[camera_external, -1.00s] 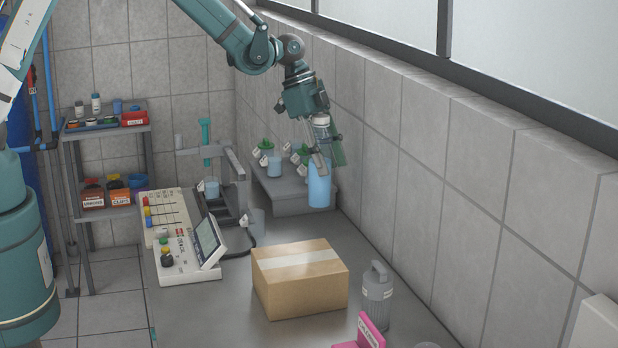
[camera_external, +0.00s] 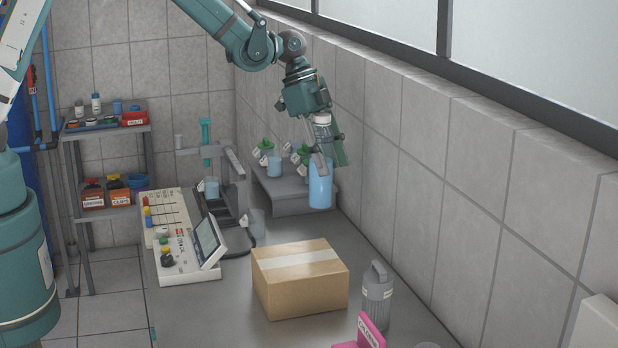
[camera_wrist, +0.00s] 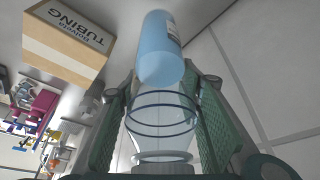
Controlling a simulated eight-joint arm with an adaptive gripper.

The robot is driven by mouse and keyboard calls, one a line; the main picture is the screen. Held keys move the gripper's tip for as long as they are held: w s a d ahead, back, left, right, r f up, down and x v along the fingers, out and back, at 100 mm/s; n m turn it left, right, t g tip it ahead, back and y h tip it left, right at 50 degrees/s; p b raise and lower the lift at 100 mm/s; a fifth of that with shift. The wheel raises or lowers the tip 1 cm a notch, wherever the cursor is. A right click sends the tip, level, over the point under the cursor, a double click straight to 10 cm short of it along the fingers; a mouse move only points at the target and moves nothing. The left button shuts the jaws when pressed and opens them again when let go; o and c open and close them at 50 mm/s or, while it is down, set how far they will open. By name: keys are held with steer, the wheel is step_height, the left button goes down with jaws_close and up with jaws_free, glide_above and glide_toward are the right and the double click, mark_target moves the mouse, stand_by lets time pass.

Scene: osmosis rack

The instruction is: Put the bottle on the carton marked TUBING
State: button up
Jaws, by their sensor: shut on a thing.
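The bottle (camera_external: 320,190) has blue contents in its lower part, a clear upper part and a pale cap. My gripper (camera_external: 326,158) is shut on its upper part and holds it roughly upright, beyond and to the right of the carton, near the wall. In the wrist view the bottle (camera_wrist: 160,55) lies between my fingers, its blue end pointing away. The closed cardboard carton (camera_external: 297,284) stands on the bench with pale tape along its clear top. The word TUBING shows on its side in the wrist view (camera_wrist: 68,38).
A grey lidded canister (camera_external: 377,300) stands right of the carton, with a pink item (camera_external: 368,334) in front. A control panel (camera_external: 185,240) and a stand are to the left. The tiled wall (camera_external: 450,200) bounds the right.

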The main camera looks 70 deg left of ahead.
steer(key=s+d+r+m, duration=0.1)
steer(key=s+d+r, duration=0.2)
steer(key=d, duration=0.4)
steer(key=s+d+r+m+b, duration=0.1)
steer(key=s+d+r, duration=0.2)
steer(key=s+d, duration=0.3)
steer(key=s+d+r+m+b, duration=0.1)
steer(key=s+d+r, duration=0.2)
steer(key=d, duration=0.6)
steer(key=shift+s+d+g+h, duration=0.35)
steer(key=shift+s+g+h, duration=0.05)
steer(key=shift+s, duration=0.35)
steer(key=shift+f, duration=0.1)
steer(key=shift+f, duration=2.9)
steer(key=shift+f, duration=2.25)
steer(key=o, duration=1.1)
